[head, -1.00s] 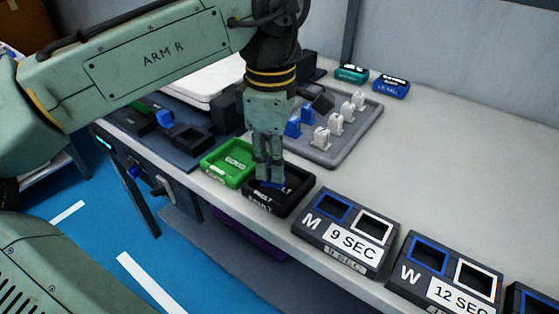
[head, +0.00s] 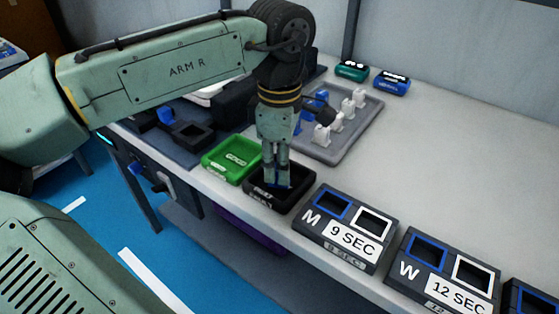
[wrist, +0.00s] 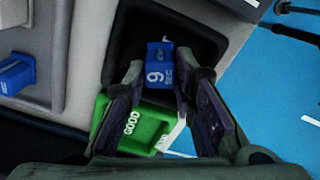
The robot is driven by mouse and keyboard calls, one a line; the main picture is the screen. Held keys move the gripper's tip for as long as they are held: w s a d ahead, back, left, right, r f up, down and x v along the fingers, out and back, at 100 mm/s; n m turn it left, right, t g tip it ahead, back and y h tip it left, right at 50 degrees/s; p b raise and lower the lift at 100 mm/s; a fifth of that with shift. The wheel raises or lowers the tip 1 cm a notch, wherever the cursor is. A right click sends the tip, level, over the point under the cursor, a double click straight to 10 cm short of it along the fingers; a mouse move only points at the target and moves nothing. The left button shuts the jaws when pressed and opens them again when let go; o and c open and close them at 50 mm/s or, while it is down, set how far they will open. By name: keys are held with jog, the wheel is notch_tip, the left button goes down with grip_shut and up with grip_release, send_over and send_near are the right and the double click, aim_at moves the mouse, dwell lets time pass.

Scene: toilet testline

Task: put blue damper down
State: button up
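The blue damper (wrist: 158,62), marked 9 SEC, is between my fingertips in the wrist view. In the head view only a bit of its blue shows at the fingertips. My gripper (head: 277,184) points down into the black FAULT tray (head: 256,204); the tray also fills the area behind the damper in the wrist view (wrist: 125,35). My fingers (wrist: 160,72) flank the damper closely and appear shut on it. Whether the damper touches the tray floor is hidden.
A green GOOD tray (head: 228,161) stands left of the black tray. The M 9 SEC box (head: 345,230) and W 12 SEC box (head: 447,268) stand to the right. A grey rack (head: 345,145) with white and blue dampers is behind.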

jog(key=o, duration=0.4)
notch_tip(320, 180, up, 12)
jog(key=shift+r, duration=0.25)
dwell(0.3)
